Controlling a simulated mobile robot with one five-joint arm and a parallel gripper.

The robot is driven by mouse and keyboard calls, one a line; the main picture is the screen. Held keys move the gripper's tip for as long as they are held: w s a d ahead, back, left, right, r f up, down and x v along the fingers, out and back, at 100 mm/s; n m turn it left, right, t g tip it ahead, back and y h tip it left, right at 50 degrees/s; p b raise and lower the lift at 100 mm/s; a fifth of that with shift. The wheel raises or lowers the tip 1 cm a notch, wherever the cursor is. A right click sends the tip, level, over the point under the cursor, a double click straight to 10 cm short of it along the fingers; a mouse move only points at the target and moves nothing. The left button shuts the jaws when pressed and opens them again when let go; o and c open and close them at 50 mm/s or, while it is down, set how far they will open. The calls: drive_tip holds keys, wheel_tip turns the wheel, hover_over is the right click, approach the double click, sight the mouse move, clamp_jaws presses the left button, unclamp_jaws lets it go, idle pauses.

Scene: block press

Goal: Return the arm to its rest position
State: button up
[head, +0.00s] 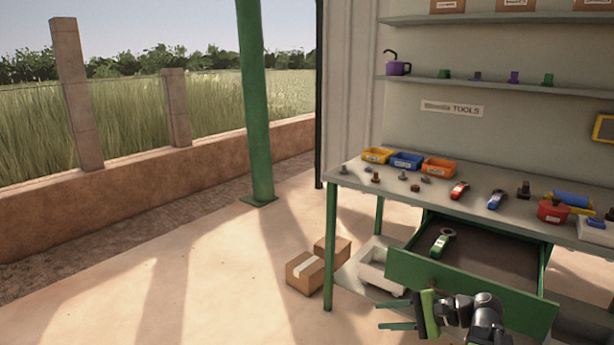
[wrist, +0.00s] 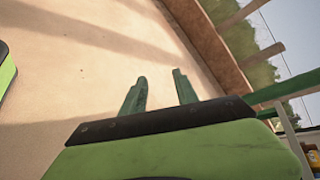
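My gripper (head: 398,313) is at the lower right of the head view, in front of the workbench's open drawer (head: 470,282). Its two green fingers point left and stand apart, with nothing between them. In the wrist view the fingers (wrist: 160,92) also show a gap, with only bare floor behind them. My dark arm bends in from the bottom edge of the head view and does not show in full.
The workbench (head: 445,187) holds bins, bolts and tools. A tool with a green handle (head: 440,242) lies in the drawer. Cardboard boxes (head: 305,272) and a white bin (head: 378,272) stand low at the bench's left end. The floor to the left is clear, up to a green post (head: 254,110).

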drive_tip(key=s+a+f+n+g+h, duration=0.2)
drive_tip(key=a+f+n+g+h, duration=0.15)
drive_tip(key=a+f+n, duration=0.35)
drive_tip(key=s+a+f+n+g+h, duration=0.25)
drive_tip(key=a+f+h, duration=0.3)
drive_tip(key=a, duration=0.35)
drive_tip(key=d+n+h+p, duration=0.2)
drive_tip(key=d+n+h, duration=0.1)
drive_tip(key=d, duration=0.5)
wheel_tip(320, 180, up, 23)
drive_tip(key=p, duration=2.2)
drive_tip(key=shift+m+p, duration=0.35)
drive_tip(key=shift+w, duration=0.1)
